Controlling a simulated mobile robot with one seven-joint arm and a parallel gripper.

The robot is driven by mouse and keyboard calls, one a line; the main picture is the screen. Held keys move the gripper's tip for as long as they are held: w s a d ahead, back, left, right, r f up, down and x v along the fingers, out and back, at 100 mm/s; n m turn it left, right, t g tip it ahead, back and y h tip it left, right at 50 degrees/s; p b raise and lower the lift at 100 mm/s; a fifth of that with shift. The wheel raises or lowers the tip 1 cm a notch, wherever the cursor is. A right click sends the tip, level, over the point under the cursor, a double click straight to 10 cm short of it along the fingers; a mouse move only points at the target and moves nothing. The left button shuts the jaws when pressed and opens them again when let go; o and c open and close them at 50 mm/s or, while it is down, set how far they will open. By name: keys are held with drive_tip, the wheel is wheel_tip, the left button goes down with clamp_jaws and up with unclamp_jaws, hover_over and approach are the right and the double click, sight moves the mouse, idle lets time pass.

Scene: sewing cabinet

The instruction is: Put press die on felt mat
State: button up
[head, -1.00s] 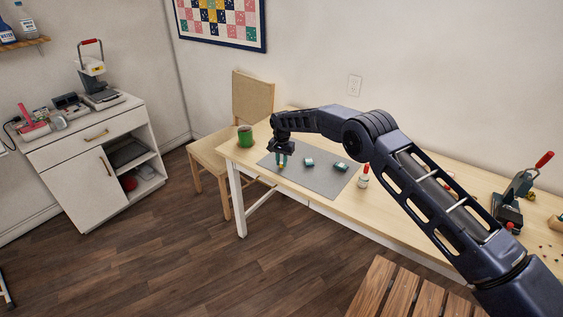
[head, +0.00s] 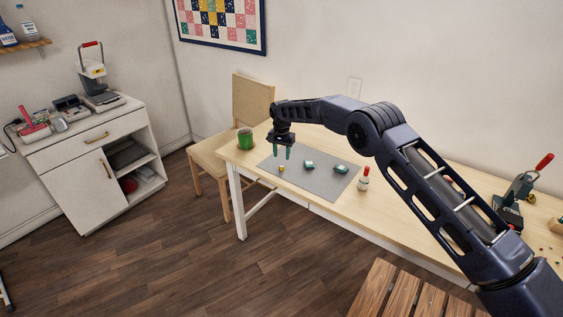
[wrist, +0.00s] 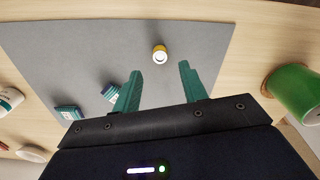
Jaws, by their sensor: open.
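The press die is a small yellow cylinder (head: 281,168) standing on the grey felt mat (head: 320,186) near its left end. In the wrist view the die (wrist: 159,54) shows a pale round top and stands on the mat (wrist: 60,50) beyond my fingertips. My gripper (head: 281,154) is above the mat's left part, over the die and apart from it. Its teal fingers (wrist: 160,75) are spread with nothing between them.
Two teal-and-white blocks (head: 309,165) (head: 341,169) lie on the mat. A red-handled press (head: 521,195) stands at the table's right. A chair (head: 252,105) is behind.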

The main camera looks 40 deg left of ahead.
sight(282, 166)
wheel_tip(282, 166, up, 6)
idle(0.4)
drive_tip(key=shift+r, duration=0.15)
